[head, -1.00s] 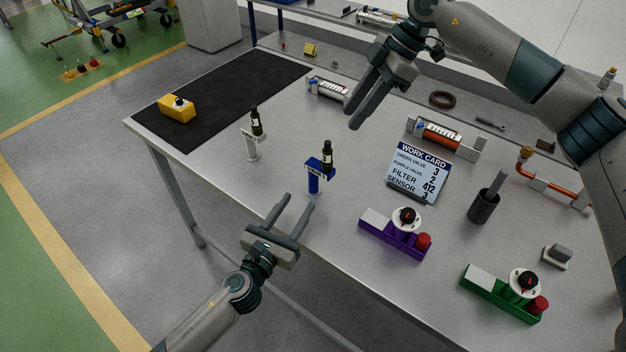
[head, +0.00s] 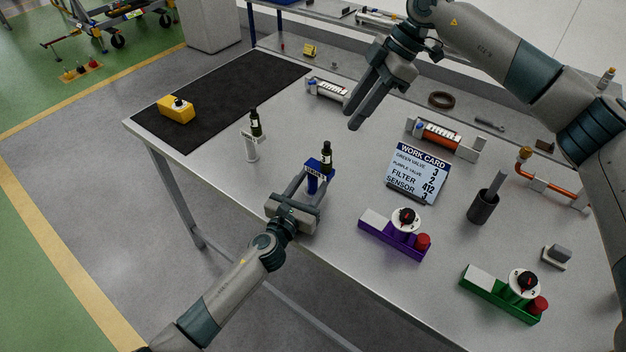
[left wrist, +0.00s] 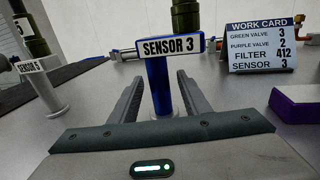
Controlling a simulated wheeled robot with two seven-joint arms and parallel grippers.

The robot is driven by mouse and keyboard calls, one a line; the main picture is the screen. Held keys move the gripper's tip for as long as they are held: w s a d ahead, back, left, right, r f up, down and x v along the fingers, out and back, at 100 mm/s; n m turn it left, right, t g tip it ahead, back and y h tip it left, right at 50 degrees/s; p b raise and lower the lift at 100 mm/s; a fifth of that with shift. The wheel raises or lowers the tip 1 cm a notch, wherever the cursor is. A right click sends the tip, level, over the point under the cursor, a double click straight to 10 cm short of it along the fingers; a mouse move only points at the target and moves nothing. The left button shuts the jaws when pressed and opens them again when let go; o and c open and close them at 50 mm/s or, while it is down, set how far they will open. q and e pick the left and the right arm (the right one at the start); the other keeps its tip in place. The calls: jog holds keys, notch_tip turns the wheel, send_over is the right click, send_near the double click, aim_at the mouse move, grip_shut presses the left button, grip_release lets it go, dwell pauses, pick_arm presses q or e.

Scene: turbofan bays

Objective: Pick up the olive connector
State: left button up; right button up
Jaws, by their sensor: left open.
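One olive connector (head: 326,154) stands upright on a blue stand (head: 313,176) labelled SENSOR 3 in the left wrist view (left wrist: 172,46). A second olive connector (head: 255,123) stands on a white stand (head: 250,148) labelled SENSOR 5, to its left. My left gripper (head: 313,184) is open and empty at the blue stand, below the connector. In the left wrist view its fingers appear either side of the blue post, and the connector above the label is mostly cut off. My right gripper (head: 350,119) is open and empty above the table, farther back.
A work card (head: 418,172) reads SENSOR 3. A purple valve block (head: 380,228), a green valve block (head: 492,290) and a dark cup (head: 483,207) stand to the right. A yellow box (head: 176,111) sits on the black mat (head: 240,85).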

pick_arm(q)
grip_shut()
pick_arm(e)
jog(key=o, duration=0.3)
jog(key=shift+o, duration=0.3)
jog(key=shift+a+f+h, duration=0.15)
jog(key=shift+a+h, duration=0.25)
jog(key=shift+a, duration=0.2)
jog(key=n+t+h, duration=0.1)
jog(key=n+h, duration=0.1)
jog(key=h, duration=0.3)
send_near(327, 157)
jog(key=shift+w+r, duration=0.2)
jog(key=shift+w, duration=0.3)
jog(key=shift+w+r, duration=0.15)
jog(key=shift+w, duration=0.3)
jog(key=shift+d, duration=0.1)
jog(key=shift+f, duration=3.45)
